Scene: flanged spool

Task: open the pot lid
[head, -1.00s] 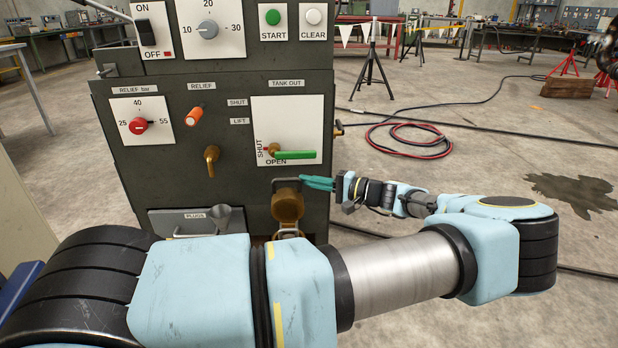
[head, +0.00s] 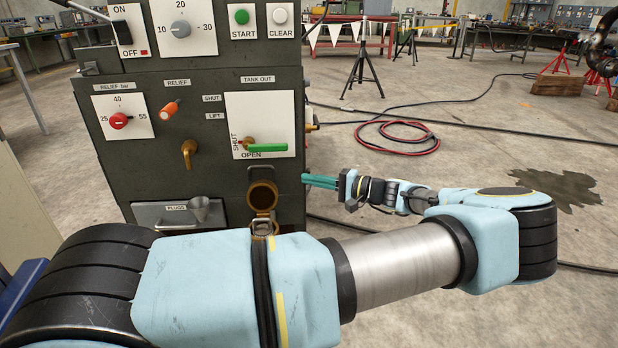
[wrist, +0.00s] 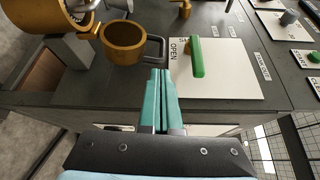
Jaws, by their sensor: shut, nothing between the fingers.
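The brass pot lid (head: 262,196) stands swung up on its hinge at the front of the grey machine, its hollow inside facing out. In the wrist view the lid (wrist: 124,44) has a dark loop handle (wrist: 154,48). The brass pot (wrist: 36,26) lies at the left of the wrist view, its mouth uncovered; in the head view my arm mostly hides it. My gripper (head: 306,180) has teal fingers that are shut and empty. It is to the right of the lid, by the machine's right edge. In the wrist view the fingertips (wrist: 160,72) appear close to the handle.
A green lever (head: 266,147) on a white plate sits above the lid, and a brass tap (head: 188,152) is to its left. A drawer (head: 180,214) with a funnel is lower left. Hoses (head: 400,138) lie on the floor; the floor right of the machine is mostly open.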

